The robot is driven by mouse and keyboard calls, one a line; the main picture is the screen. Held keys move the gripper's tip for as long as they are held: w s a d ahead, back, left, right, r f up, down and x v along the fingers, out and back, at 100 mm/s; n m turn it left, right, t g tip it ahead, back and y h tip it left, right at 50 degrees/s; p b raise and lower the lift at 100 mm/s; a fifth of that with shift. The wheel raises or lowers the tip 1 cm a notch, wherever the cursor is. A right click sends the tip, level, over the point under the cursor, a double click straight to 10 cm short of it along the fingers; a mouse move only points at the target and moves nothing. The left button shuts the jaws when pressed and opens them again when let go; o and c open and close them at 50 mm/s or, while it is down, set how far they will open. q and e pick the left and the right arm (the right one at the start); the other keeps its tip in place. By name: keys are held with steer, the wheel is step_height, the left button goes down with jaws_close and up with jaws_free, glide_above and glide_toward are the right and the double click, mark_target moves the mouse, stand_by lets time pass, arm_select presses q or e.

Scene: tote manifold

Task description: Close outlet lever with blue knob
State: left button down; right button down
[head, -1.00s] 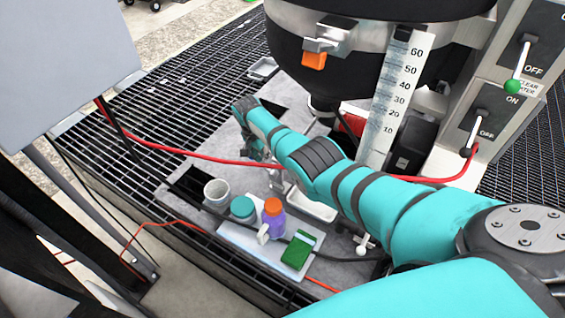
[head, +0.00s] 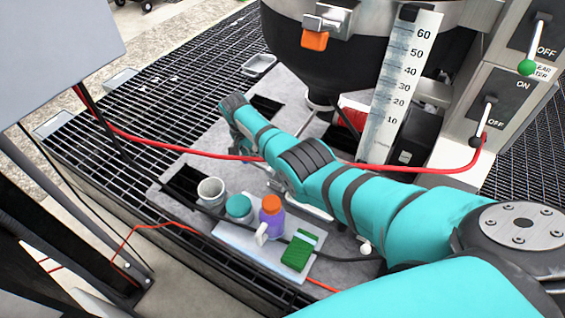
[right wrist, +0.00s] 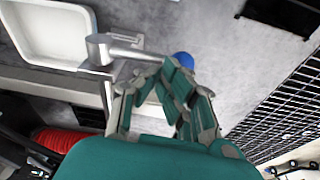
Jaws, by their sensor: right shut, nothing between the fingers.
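In the right wrist view, the outlet lever (right wrist: 132,53) is a thin metal rod. It runs to the right from a steel valve body (right wrist: 98,49). The blue knob (right wrist: 183,60) shows just beyond my right gripper's fingertips, partly covered by them. My right gripper (right wrist: 172,74) is shut and empty, with its fingers beside the lever's knob end. I cannot tell whether they touch it. In the head view my right arm covers the lever, the knob and most of the gripper. My left gripper is not in view.
A white tray (right wrist: 45,32) lies near the valve. In the head view, a cup (head: 211,191), a purple bottle (head: 271,222) and a green sponge (head: 299,251) stand in front of my arm. The black tank (head: 325,75) hangs above.

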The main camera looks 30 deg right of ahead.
stand_by(0.6)
steer(key=shift+w+a+r, duration=0.1)
steer(key=shift+r, duration=0.35)
step_height(320, 180, up, 11)
steer(key=a, duration=0.1)
steer(key=shift+s+a, duration=0.4)
steer(key=shift+s, duration=0.05)
steer(key=shift+f, duration=0.1)
